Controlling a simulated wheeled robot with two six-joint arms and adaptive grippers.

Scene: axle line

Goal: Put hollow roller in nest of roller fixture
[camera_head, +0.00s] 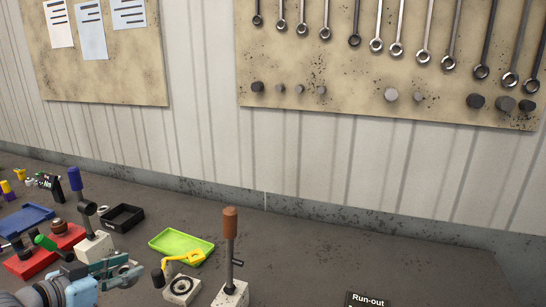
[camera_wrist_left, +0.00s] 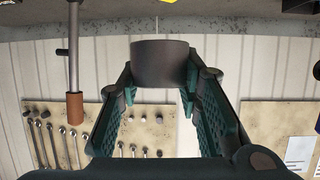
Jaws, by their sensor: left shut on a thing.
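My left gripper (camera_head: 122,269) comes in from the lower left, above the bench. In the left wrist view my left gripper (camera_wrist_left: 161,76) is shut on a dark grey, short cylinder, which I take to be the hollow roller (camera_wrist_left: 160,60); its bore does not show. A pale block with a round, ringed seat (camera_head: 182,287) stands just right of the gripper, apart from it. It looks like the roller fixture, with a yellow arm and a black knob beside it. My right gripper is in neither view.
A post with a brown handle (camera_head: 230,224) stands right of the block, and a blue-handled post (camera_head: 75,180) stands left. A green tray (camera_head: 182,243) and a black bin (camera_head: 122,217) lie behind. A red holder (camera_head: 45,255) is at left. The bench at right is mostly clear.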

